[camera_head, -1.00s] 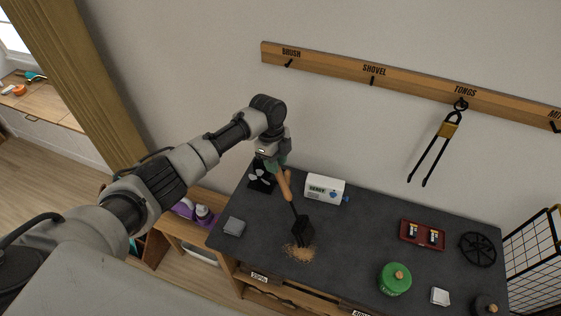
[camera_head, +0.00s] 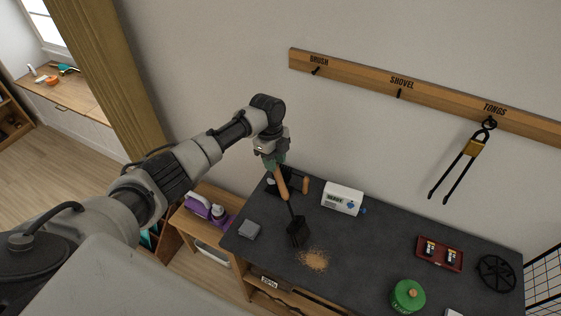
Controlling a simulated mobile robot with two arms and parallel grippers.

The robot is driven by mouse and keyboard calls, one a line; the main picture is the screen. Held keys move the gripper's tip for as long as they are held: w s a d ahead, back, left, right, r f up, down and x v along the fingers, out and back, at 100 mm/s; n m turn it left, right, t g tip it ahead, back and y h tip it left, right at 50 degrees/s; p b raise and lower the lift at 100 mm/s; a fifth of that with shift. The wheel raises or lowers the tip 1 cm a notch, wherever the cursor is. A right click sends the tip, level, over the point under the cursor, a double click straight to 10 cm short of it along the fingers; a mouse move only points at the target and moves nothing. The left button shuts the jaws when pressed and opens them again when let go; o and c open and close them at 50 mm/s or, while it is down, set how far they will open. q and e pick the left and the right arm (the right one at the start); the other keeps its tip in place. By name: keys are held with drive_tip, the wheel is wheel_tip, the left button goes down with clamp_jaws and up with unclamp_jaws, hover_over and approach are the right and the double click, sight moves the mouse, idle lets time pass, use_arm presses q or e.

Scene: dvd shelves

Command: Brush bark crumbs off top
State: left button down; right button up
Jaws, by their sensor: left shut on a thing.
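A tan patch of bark crumbs (camera_head: 315,260) lies on the dark tabletop (camera_head: 345,237) near its front edge. My left gripper (camera_head: 278,168) is shut on the wooden handle of a black-headed brush (camera_head: 296,234). The handle slants down from the gripper, and the black head is just behind and left of the crumbs. I cannot tell whether the head touches the top. A black tool with a wooden handle (camera_head: 305,185) lies at the back left, partly hidden by my gripper. My right gripper is out of view.
A white box (camera_head: 342,198) stands at the back. A grey block (camera_head: 248,230) is left, a green tin (camera_head: 407,296) front right, a red tray (camera_head: 439,253) right. Tongs (camera_head: 466,160) hang from the wall rail (camera_head: 430,92); its brush and shovel hooks are empty.

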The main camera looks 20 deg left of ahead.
use_arm(q)
drive_tip(key=shift+s+r+p, duration=0.1)
drive_tip(key=shift+s+p, duration=0.4)
drive_tip(key=shift+p, duration=0.2)
drive_tip(key=shift+d+p, duration=0.8)
drive_tip(key=shift+d, duration=4.6)
drive_tip(key=shift+s+a+p, duration=0.15)
drive_tip(key=shift+a+p, duration=0.1)
drive_tip(key=shift+a, duration=1)
drive_tip(key=shift+s+a+p, duration=0.2)
drive_tip(key=shift+a, duration=1.05)
drive_tip(key=shift+s+a+p, duration=0.15)
drive_tip(key=shift+a+p, duration=0.1)
drive_tip(key=shift+a, duration=1)
drive_tip(key=shift+s+a, duration=1.75)
drive_tip(key=shift+s, duration=0.3)
drive_tip(key=d, duration=0.7)
drive_tip(key=shift+d, duration=0.3)
